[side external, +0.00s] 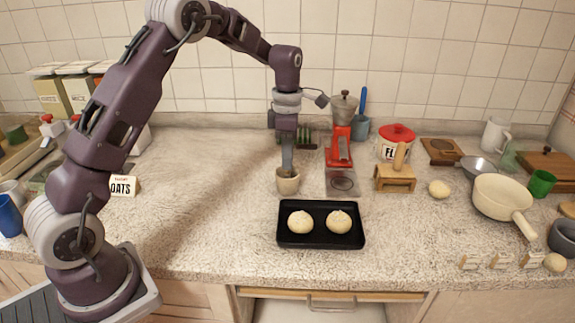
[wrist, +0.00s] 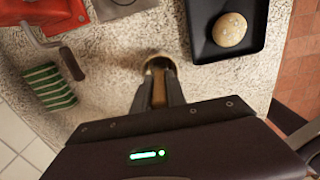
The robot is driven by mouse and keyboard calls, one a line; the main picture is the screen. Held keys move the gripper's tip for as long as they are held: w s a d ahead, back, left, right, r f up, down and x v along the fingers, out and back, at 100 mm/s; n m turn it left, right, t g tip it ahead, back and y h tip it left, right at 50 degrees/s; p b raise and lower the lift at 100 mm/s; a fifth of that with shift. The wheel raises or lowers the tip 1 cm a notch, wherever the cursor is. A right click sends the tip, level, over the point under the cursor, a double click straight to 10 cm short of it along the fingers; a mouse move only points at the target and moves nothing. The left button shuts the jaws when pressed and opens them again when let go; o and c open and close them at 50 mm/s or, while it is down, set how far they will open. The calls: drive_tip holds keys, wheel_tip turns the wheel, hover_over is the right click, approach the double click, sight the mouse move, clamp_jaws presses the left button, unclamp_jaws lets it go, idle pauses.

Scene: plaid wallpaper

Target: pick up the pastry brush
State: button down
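A brown wooden handle, seemingly the pastry brush (wrist: 159,92), stands in a small beige pot. The pot (side external: 288,184) is on the counter behind the black tray; its rim shows in the wrist view (wrist: 160,61). My gripper (side external: 287,164) points straight down just over the pot. In the wrist view my gripper (wrist: 158,84) has one finger on each side of the handle. I cannot tell whether the fingers touch it. The brush's lower end is hidden inside the pot, and the fingers hide most of it in the side view.
A black tray (side external: 321,240) with two round buns lies in front of the pot. A red grinder (side external: 339,150) with a crank stands close behind on the right. A green striped item (wrist: 48,87) is also near. The counter left of the pot is clear.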

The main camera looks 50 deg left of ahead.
wheel_tip(320, 180, up, 10)
drive_tip(key=shift+r, duration=0.1)
idle(0.4)
idle(1.5)
drive_tip(key=shift+f, duration=4.6)
drive_tip(key=shift+f, duration=0.6)
drive_tip(key=shift+r, duration=0.1)
drive_tip(key=shift+r, duration=3.5)
drive_tip(key=shift+d, duration=0.1)
